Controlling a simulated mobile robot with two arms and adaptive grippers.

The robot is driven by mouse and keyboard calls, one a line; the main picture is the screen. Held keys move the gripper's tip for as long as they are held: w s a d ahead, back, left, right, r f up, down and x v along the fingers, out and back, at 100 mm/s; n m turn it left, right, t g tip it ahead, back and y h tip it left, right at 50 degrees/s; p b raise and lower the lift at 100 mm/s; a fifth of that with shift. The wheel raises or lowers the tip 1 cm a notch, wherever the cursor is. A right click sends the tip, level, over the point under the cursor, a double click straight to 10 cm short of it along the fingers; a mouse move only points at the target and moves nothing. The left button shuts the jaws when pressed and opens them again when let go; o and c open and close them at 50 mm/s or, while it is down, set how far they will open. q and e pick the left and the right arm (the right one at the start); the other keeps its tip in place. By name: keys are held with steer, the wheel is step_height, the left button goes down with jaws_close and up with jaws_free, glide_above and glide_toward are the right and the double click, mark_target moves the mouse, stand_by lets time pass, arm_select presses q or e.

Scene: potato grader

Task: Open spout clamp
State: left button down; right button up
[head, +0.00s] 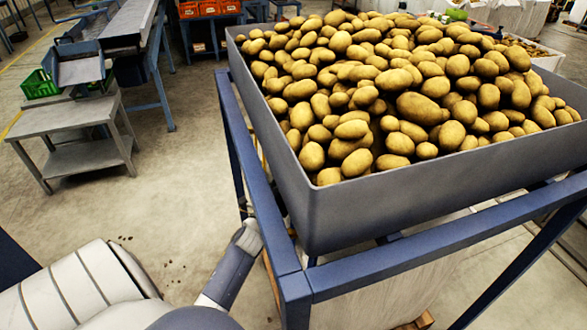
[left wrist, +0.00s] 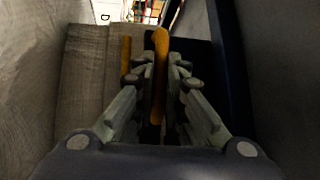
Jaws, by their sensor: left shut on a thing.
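In the left wrist view, my left gripper (left wrist: 160,78) is shut on an upright orange bar (left wrist: 160,40), which looks like the handle of the spout clamp. The bar stands between the two fingers and reaches up past their tips. The rest of the clamp and the spout cannot be made out. In the head view, my left arm comes in from the lower left and reaches to the blue frame (head: 262,205) under the grey hopper (head: 420,190); the fingers are hidden there. My right gripper is in neither view.
Potatoes (head: 370,90) fill the hopper. In the wrist view, a second orange piece (left wrist: 126,55) is left of the held bar, and a dark blue post (left wrist: 232,70) stands close on the right.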

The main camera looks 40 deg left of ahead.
arm_select(q)
steer(key=shift+s, duration=0.2)
steer(key=c, duration=1.9)
jaws_free()
steer(key=v, duration=1.2)
steer(key=shift+d, duration=0.2)
